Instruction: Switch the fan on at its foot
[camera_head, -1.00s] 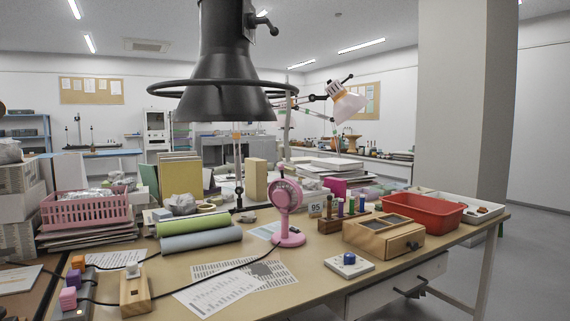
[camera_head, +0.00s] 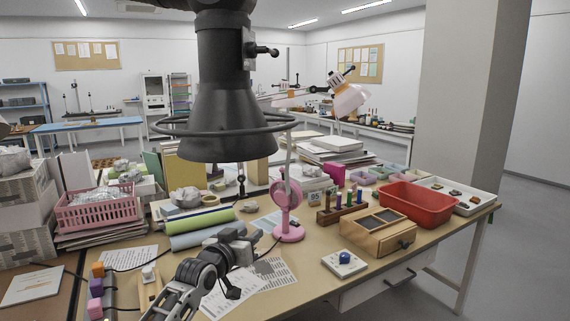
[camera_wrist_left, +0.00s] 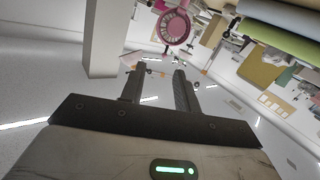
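The pink fan (camera_head: 287,195) stands upright on the table, with its round pink foot (camera_head: 289,234) on the tabletop. A switch on the foot is too small to make out. My left gripper (camera_head: 238,244) is raised in front of the fan, to the left of its foot, and apart from it. In the left wrist view my left gripper (camera_wrist_left: 156,74) has its two fingers apart with nothing between them. The fan (camera_wrist_left: 173,27) shows upside down at the top of that view, beyond the fingertips, with its foot cut off. My right gripper is not in view.
Rolled green and blue mats (camera_head: 200,222) lie left of the fan. A stamp rack (camera_head: 342,212), a wooden box (camera_head: 378,234) and a red tray (camera_head: 417,203) stand to its right. Printed sheets (camera_head: 262,280) lie in front.

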